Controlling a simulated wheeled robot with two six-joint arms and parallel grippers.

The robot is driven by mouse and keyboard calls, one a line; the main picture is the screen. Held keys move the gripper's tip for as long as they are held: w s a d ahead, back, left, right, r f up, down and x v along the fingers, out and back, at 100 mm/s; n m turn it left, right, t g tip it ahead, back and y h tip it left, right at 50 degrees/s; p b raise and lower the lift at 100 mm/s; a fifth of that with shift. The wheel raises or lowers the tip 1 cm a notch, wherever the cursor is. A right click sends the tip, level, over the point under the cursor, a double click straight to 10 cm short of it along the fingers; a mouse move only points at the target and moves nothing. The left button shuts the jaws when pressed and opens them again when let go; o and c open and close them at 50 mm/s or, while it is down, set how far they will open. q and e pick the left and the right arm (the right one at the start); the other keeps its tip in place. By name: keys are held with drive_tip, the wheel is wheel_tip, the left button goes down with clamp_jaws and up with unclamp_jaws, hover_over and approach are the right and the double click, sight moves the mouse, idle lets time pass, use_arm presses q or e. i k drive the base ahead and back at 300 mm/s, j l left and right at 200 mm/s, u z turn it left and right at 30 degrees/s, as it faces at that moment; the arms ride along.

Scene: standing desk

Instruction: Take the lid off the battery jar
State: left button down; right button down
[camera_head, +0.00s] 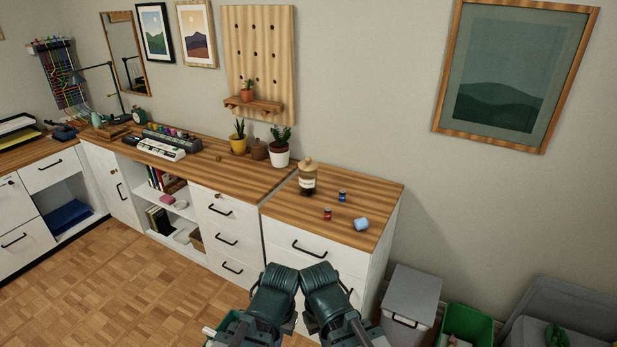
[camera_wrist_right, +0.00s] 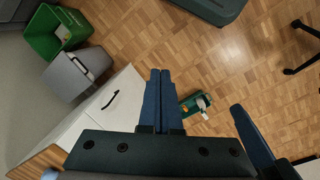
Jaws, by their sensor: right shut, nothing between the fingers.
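The jar (camera_head: 307,183) stands upright on the wooden top of the right-hand white cabinet in the head view. It has a pale label and a light wooden lid (camera_head: 307,164) seated on its mouth. My right gripper (camera_wrist_right: 160,73) shows in the right wrist view with its two blue fingers together and nothing between them. It points down over the floor beside the cabinet, away from the jar. A blue finger, apparently of my left gripper (camera_wrist_right: 239,108), shows at the right of that view; its opening cannot be told. In the head view my folded arms hide both fingertips.
Near the jar lie a small red item (camera_head: 327,214), a small blue item (camera_head: 342,196) and a light-blue cup-like object (camera_head: 361,224). Potted plants (camera_head: 279,148) stand left of the jar. A grey bin (camera_head: 411,294) and a green bin (camera_head: 466,326) stand right of the cabinet.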

sight(307, 165)
drive_tip(key=i+j+u, duration=0.1)
drive_tip(key=i, duration=0.95)
